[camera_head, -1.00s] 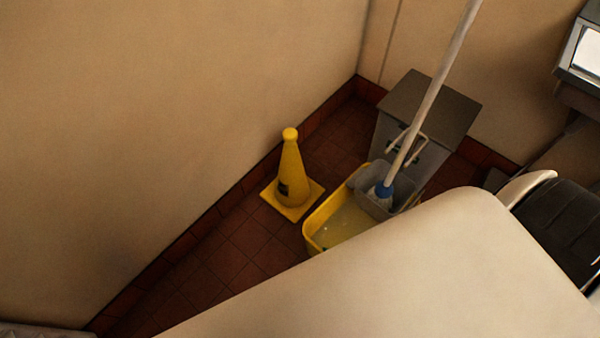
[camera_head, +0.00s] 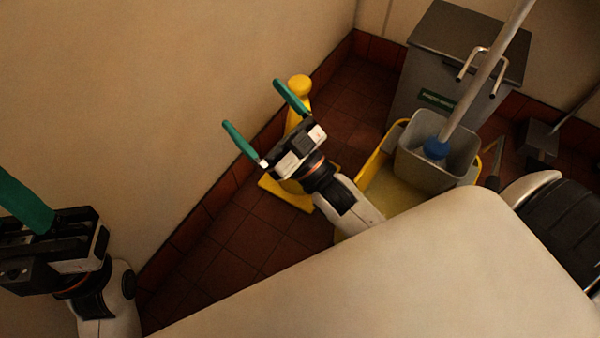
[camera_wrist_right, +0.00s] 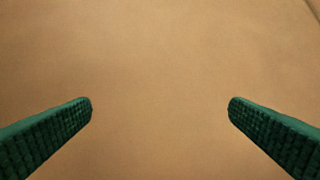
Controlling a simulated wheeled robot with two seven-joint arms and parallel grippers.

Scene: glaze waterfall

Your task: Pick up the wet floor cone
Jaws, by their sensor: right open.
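The yellow wet floor cone (camera_head: 298,88) stands upright on the red tiled floor near the wall in the head view. My right gripper (camera_head: 257,110) is in front of it and hides much of its body; its round top and part of its square base show. The right gripper is open, with its green fingers wide apart and nothing between them. The right wrist view shows both fingers (camera_wrist_right: 160,105) and only plain tan wall beyond. My left gripper (camera_head: 25,205) is at the left edge, with one green finger showing; its opening cannot be told.
A yellow mop bucket (camera_head: 372,165) with a grey wringer (camera_head: 450,165) and mop handle (camera_head: 485,75) stands right of the cone. A grey bin (camera_head: 425,70) is behind it. A dustpan (camera_head: 540,140) is at the right. The tan wall (camera_head: 150,90) runs close along the cone's left.

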